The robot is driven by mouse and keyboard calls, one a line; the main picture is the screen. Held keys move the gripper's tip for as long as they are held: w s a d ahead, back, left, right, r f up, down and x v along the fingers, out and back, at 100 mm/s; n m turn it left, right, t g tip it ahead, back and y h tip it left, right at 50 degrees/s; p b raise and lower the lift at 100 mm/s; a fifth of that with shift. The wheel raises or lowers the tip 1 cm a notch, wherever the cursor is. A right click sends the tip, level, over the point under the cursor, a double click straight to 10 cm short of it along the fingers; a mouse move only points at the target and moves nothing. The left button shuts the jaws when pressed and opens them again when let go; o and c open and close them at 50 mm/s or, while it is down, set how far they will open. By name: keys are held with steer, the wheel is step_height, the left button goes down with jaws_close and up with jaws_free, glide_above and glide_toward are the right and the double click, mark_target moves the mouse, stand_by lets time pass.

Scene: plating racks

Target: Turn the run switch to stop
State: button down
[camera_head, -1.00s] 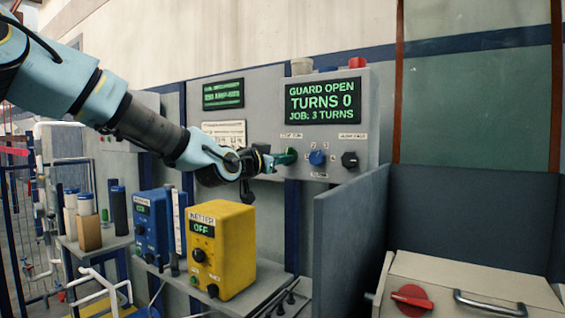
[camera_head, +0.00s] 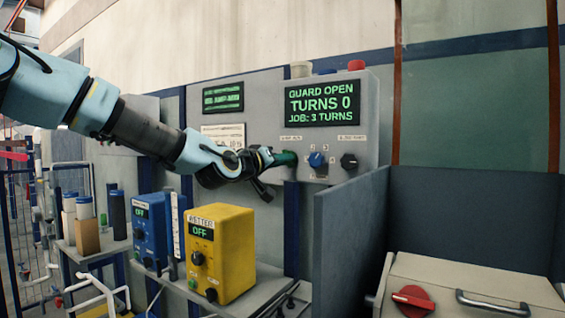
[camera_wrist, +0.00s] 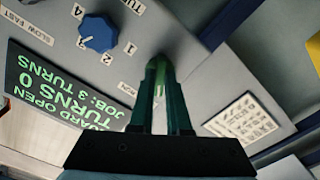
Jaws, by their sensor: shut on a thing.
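The grey control panel (camera_head: 345,140) carries a screen (camera_head: 322,104) reading "GUARD OPEN, TURNS 0, JOB: 3 TURNS". My gripper (camera_head: 286,158) is at the panel's lower left, left of a blue numbered knob (camera_head: 317,159), under a small label. In the wrist view my green fingers (camera_wrist: 160,68) are at the panel face, closed about a small green part (camera_wrist: 160,86), which I take as the run switch. It is mostly hidden between the fingers, so its setting cannot be read. The blue knob (camera_wrist: 98,33) is apart from the fingers.
A black knob (camera_head: 349,160) sits right of the blue one. A yellow box (camera_head: 231,255) and a blue box (camera_head: 147,222) stand on a shelf below my arm. A grey wall (camera_head: 348,235) juts out at right, beside a beige cover with a red knob (camera_head: 413,300).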

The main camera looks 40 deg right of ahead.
steer(key=shift+n, duration=0.3)
steer(key=c, duration=0.9)
jaws_free()
steer(key=p+v, duration=0.2)
steer(key=v, duration=0.9)
